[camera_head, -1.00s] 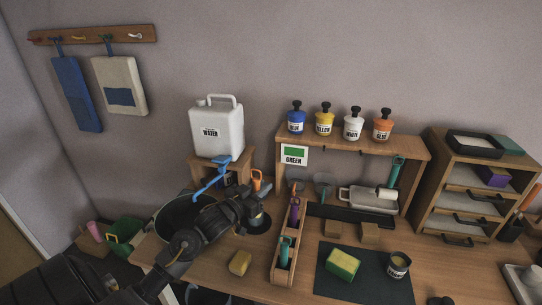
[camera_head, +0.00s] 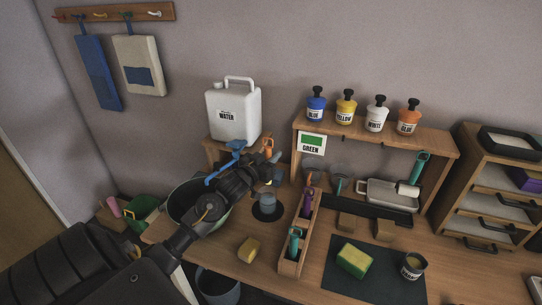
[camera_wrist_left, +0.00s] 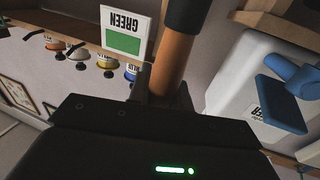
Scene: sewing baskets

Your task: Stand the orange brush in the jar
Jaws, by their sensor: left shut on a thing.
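My left gripper (camera_head: 272,172) is shut on the orange brush (camera_head: 267,144), whose orange handle rises above the fingers. In the left wrist view the orange shaft (camera_wrist_left: 173,62) stands between the fingers, with a dark section at its far end. The lower part of the brush is mostly hidden by the gripper. A small blue-grey jar (camera_head: 267,203) stands upright on a round black mat (camera_head: 268,216) on the table. The gripper is above the jar, with a visible gap between them. My right gripper is not in view.
A wooden divided tray (camera_head: 290,267) with upright tools is right of the jar. A yellow block (camera_head: 249,249) lies in front of it. A dark basin (camera_head: 188,207) and a white water canister (camera_head: 232,112) are left and behind. A GREEN sign (camera_head: 311,144) hangs on the shelf.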

